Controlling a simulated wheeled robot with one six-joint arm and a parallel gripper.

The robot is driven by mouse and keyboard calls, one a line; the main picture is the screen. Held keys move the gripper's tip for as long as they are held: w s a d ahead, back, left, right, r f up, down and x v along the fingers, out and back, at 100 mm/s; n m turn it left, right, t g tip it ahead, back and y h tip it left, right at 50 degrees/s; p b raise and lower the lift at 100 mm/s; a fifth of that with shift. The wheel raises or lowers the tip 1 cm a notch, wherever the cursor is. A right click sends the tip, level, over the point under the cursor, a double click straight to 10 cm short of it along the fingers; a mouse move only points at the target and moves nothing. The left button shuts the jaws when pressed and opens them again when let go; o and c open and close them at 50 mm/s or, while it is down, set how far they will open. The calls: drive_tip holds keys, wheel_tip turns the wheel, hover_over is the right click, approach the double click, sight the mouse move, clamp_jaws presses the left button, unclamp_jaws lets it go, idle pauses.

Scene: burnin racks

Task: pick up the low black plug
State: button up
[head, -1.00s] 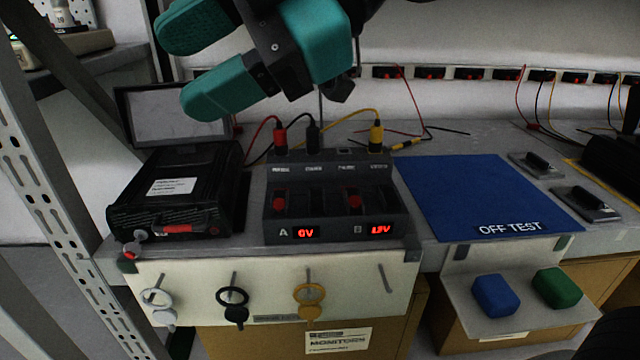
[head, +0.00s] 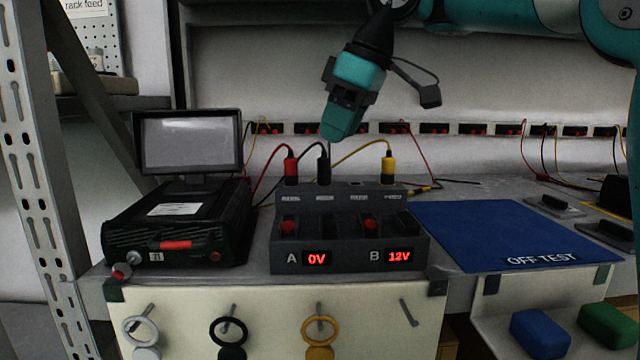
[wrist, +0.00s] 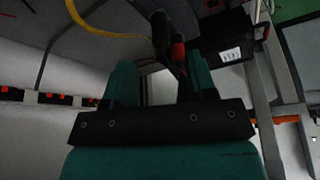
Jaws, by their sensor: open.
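A black plug (head: 323,166) stands upright in the top of the dark two-channel power unit (head: 350,258), between a red plug (head: 291,168) and, farther right, a yellow plug (head: 388,168). My gripper (head: 341,134) hangs above the black plug in the head view, seen nearly edge-on, with a gap below it. In the wrist view my gripper (wrist: 161,78) has its two teal fingers apart with nothing held. A black plug (wrist: 160,32) and the red plug (wrist: 178,54) show beyond the fingertips. I cannot tell the exact distance to the plug.
A black case with a small monitor (head: 190,142) stands left of the unit. A blue mat marked OFF TEST (head: 480,235) lies right. Cables run behind the plugs. Rings (head: 228,330) hang on pegs along the front panel. Blue and green blocks (head: 540,332) sit front right.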

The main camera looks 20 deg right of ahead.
sight(322, 158)
drive_tip(key=b+x, duration=0.5)
drive_tip(key=x, duration=0.1)
drive_tip(key=shift+a+f+b, duration=0.1)
drive_tip(key=shift+f+b, duration=0.2)
drive_tip(key=shift+w+r, duration=0.1)
drive_tip(key=shift+r, duration=0.05)
drive_tip(key=shift+c, duration=0.4)
drive_tip(key=c, duration=0.8)
drive_tip(key=shift+r+p, duration=0.15)
drive_tip(key=shift+p, duration=0.15)
drive_tip(key=shift+r+p, duration=0.6)
drive_tip(key=shift+p, duration=0.05)
wheel_tip(322, 158, up, 3)
drive_tip(key=p, duration=0.3)
drive_tip(key=shift+f, duration=0.1)
drive_tip(key=s+d, duration=0.4)
drive_tip(key=s+d+p, duration=0.1)
drive_tip(key=s+d, duration=0.3)
drive_tip(key=d, duration=0.1)
drive_tip(key=s+d+p, duration=0.1)
drive_tip(key=s+d, duration=0.2)
drive_tip(key=d, duration=0.1)
drive_tip(key=shift+s+d+f, duration=0.35)
drive_tip(key=shift+s+f, duration=0.05)
